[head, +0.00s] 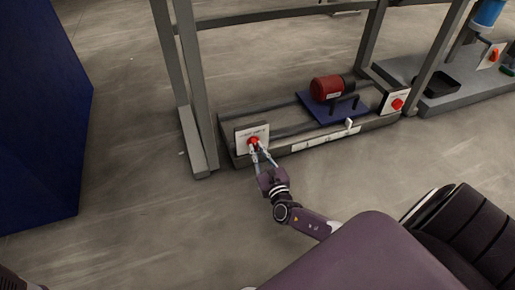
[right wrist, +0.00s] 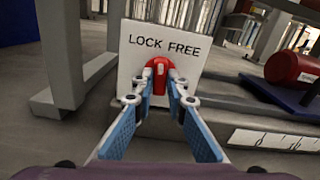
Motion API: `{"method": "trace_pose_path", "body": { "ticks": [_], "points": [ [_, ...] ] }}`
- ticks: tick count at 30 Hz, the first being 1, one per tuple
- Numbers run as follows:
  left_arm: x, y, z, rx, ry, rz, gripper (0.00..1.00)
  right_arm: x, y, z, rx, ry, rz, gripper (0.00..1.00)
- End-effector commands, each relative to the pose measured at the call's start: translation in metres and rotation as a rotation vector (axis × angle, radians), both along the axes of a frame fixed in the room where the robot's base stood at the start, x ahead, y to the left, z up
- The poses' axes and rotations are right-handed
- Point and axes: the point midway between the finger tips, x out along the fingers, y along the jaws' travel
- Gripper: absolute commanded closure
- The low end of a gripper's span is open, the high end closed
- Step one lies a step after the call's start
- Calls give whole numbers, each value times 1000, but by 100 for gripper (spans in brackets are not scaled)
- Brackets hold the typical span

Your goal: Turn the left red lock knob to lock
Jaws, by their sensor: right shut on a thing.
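The left red lock knob (head: 253,141) sits on a white plate (head: 262,130) at the left end of the low frame. In the right wrist view the red knob (right wrist: 158,67) is on the plate (right wrist: 190,72) under the words LOCK and FREE; its white mark points about straight up, between the two words. My right gripper (head: 260,151) reaches the knob from the front, and its fingertips (right wrist: 160,80) are closed on the knob's two sides. My left gripper is not in view.
Another red knob (head: 397,104) is on a plate at the frame's right end. A red motor (head: 326,88) sits on a blue base (head: 322,108) between them. Grey uprights (head: 196,110) rise behind the left plate. A dark blue cabinet (head: 40,110) stands at left, with clear floor before it.

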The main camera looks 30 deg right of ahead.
Motion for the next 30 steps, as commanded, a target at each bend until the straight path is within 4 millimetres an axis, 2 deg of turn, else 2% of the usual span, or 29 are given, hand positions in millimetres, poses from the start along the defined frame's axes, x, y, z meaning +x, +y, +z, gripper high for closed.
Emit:
{"method": "trace_pose_path", "body": {
  "ticks": [6, 15, 30],
  "points": [
    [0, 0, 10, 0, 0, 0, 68, -1, 0, 0, -187, 47, 2, 100],
    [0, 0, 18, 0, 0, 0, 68, -1, 0, 0, -378, 93, 1, 100],
    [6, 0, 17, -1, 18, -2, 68, -1, 1, -2, -477, 118, 2, 100]
  ]
}}
